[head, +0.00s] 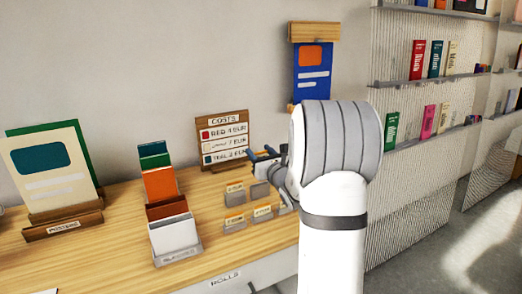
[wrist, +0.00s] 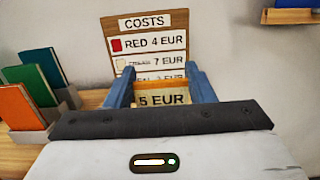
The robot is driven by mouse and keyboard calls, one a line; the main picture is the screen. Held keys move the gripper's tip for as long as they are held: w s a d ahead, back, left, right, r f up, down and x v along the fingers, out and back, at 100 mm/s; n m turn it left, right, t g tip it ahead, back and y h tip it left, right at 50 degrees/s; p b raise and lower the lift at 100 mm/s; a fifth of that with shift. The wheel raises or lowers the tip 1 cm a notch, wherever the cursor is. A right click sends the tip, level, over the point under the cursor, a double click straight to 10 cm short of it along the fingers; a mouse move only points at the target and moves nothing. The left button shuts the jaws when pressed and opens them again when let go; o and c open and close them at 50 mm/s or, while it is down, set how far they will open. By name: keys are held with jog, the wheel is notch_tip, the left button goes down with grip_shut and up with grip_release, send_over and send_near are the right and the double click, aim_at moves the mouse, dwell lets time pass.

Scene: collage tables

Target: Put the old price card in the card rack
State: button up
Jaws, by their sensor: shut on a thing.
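My gripper (wrist: 160,82) is shut on a price card (wrist: 160,98) that reads "5 EUR" and has an orange top edge. The card sits upright between the two blue fingers. In the head view my gripper (head: 268,156) is in front of the costs board, above the small grey card holders (head: 235,224); the held card cannot be made out there. A stepped rack (head: 185,252) with green, orange, brown and white cards stands left of my gripper. Its front label is too small to read. It also shows at the left of the wrist view (wrist: 30,135).
The costs board (head: 222,122) stands behind my gripper, with red, 7 EUR and teal lines. Several grey holders with small price cards are below it. A poster stand (head: 62,226) is at far left. Bare wooden table (head: 115,235) lies between that stand and the stepped rack.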

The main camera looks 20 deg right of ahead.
jog(key=shift+a+f+b, duration=0.1)
jog(key=shift+f+b, duration=1.2)
jog(key=shift+f, duration=1.65)
jog(key=shift+s+b, duration=0.1)
jog(key=shift+b, duration=0.25)
jog(key=shift+f+b, duration=0.6)
jog(key=shift+b, duration=0.2)
jog(key=shift+f, duration=0.1)
jog(key=shift+f+b, duration=0.3)
jog(key=shift+b, duration=0.15)
jog(key=o, duration=1)
jog(key=shift+o, duration=0.4)
jog(key=o, duration=0.3)
